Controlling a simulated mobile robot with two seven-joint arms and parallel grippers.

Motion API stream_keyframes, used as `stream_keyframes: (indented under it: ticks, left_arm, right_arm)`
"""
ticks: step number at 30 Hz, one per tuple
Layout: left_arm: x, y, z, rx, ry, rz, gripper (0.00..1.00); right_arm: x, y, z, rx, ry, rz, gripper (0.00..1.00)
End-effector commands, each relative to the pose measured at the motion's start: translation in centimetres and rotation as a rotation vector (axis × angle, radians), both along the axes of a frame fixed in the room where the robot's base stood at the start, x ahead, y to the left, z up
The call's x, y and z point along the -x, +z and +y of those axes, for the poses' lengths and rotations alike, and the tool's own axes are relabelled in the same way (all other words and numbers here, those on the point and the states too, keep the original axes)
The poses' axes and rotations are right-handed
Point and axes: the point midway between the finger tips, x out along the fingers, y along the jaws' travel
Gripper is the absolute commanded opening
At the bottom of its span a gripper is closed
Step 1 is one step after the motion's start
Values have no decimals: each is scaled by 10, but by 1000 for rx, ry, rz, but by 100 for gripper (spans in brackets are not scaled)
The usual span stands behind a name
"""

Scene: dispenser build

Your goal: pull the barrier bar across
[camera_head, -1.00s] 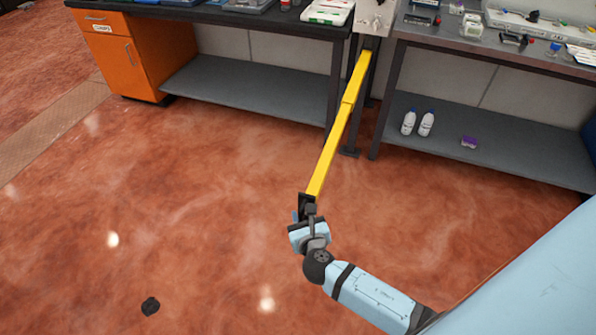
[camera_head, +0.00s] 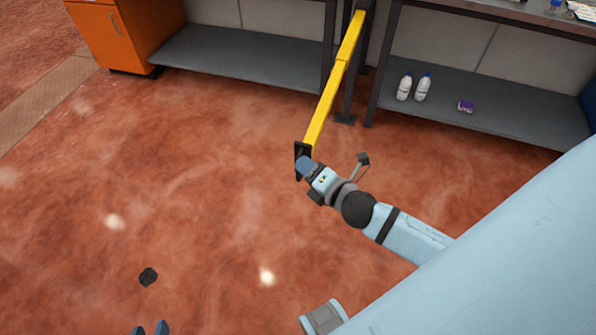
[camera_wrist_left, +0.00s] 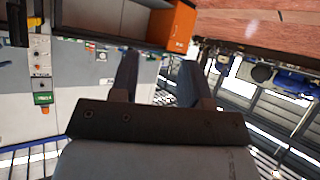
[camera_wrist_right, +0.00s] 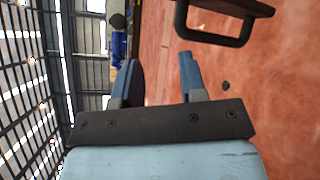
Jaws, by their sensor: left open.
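The yellow barrier bar (camera_head: 332,88) runs from the dark post (camera_head: 352,60) between two benches out over the open floor. Its near end has a dark end plate (camera_head: 302,153). My right gripper (camera_head: 305,168) is beside that end plate in the head view, where its fingers are mostly hidden. In the right wrist view, its two blue-grey fingers (camera_wrist_right: 160,85) stand apart with only floor between them. A dark loop handle (camera_wrist_right: 212,38) is ahead and to their right, outside the jaws. My left gripper (camera_head: 150,328) is open and empty at the bottom edge, far from the bar.
An orange cabinet (camera_head: 112,38) and a bench with a grey lower shelf (camera_head: 238,57) stand at the back left. The right bench's shelf (camera_head: 500,117) holds two white bottles and a purple box. A small black object (camera_head: 148,277) lies on the floor.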

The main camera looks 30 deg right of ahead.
Motion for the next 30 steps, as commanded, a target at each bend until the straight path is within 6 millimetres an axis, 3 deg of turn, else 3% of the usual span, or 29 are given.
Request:
stream_keyframes:
  ticks: [1, 7, 12, 18, 24, 30]
  left_arm:
    - [-1, -9, 0, 1, -2, -4, 43]
    - [-2, -20, -1, 3, -8, -20, 43]
    - [-4, -28, -4, 12, -12, -39, 43]
    - [-4, -32, -7, 20, -19, -50, 43]
    - [-4, -30, -10, 26, -23, -60, 43]
    - [-4, -31, -10, 28, -23, -62, 43]
  right_arm:
    - [6, -19, -6, -127, 18, 30, 38]
    - [29, -50, -23, -729, 63, 174, 38]
    - [45, -65, -43, -1236, 72, 318, 38]
    - [57, -67, -65, -1712, 65, 460, 38]
    - [60, -64, -75, -1921, 60, 521, 38]
    - [46, -63, -68, -1940, 63, 525, 38]
